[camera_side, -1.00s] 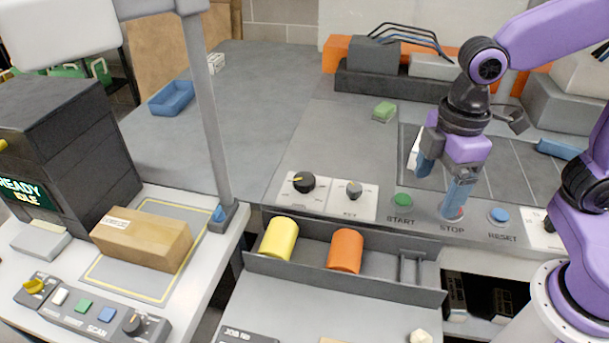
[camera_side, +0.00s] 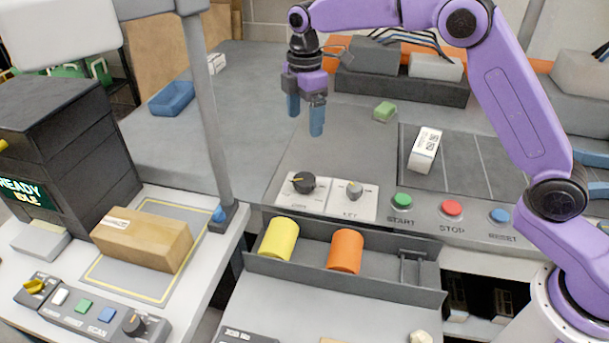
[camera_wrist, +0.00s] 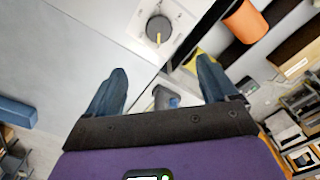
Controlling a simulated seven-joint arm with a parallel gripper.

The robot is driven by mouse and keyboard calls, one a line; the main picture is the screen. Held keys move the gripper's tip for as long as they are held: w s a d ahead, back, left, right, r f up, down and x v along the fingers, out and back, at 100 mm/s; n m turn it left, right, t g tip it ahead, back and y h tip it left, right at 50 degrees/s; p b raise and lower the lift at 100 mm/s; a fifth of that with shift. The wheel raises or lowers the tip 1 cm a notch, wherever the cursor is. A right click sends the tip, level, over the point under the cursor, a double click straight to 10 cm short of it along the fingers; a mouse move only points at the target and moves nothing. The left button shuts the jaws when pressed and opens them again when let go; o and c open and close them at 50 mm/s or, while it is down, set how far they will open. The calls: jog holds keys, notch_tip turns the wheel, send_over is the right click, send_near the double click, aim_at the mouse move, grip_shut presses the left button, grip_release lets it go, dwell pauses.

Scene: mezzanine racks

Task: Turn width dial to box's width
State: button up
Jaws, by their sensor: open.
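A black dial (camera_side: 304,183) with a yellow pointer sits on a light plate on the console; its label is too small to read. In the wrist view the dial (camera_wrist: 159,30) is ahead of my fingers, near the top. My gripper (camera_side: 306,118) is open and empty, its blue fingers pointing down, above and behind the dial and apart from it. The wrist view shows the gripper (camera_wrist: 160,90) with its fingers spread. A brown cardboard box (camera_side: 142,238) lies inside a yellow outline on the left bench.
A smaller key knob (camera_side: 354,191) is right of the dial. Start (camera_side: 402,201), stop (camera_side: 452,208) and reset (camera_side: 500,216) buttons line the console edge. A tray (camera_side: 345,277) with yellow and orange cylinders is in front. A grey post (camera_side: 207,120) stands left. A white carton (camera_side: 425,150) lies behind the buttons.

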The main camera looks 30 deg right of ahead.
aim_at(304, 178)
notch_tip(304, 178, down, 17)
jog(key=shift+w+f, duration=0.1)
jog(key=shift+f, duration=0.1)
dwell(0.5)
jog(key=c, duration=1.1)
